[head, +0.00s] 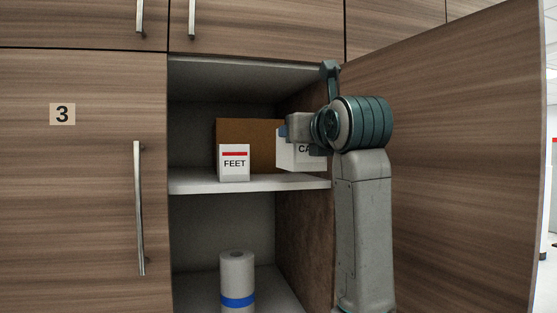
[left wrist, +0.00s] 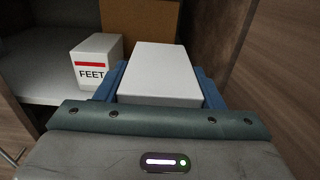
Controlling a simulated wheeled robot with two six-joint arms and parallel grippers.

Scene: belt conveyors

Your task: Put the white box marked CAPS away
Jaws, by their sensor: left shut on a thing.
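The white box marked CAPS (head: 301,163) is at the right side of the cupboard's upper shelf, its label partly covered by my left gripper, with "CA" showing. My left gripper (head: 285,131) is shut on this box. In the left wrist view the white box (left wrist: 160,72) sits between the two blue fingers. I cannot tell whether its base touches the shelf. The upper shelf (head: 205,185) also holds a white box marked FEET (head: 233,163) to the left and a brown box (head: 245,128) behind. My right gripper is not in view.
The open cupboard door (head: 450,150) stands to the right of my arm. The brown inner side wall is close to the right of the held box. A paper roll with a blue band (head: 237,280) stands on the lower shelf. A closed door marked 3 (head: 62,114) is at left.

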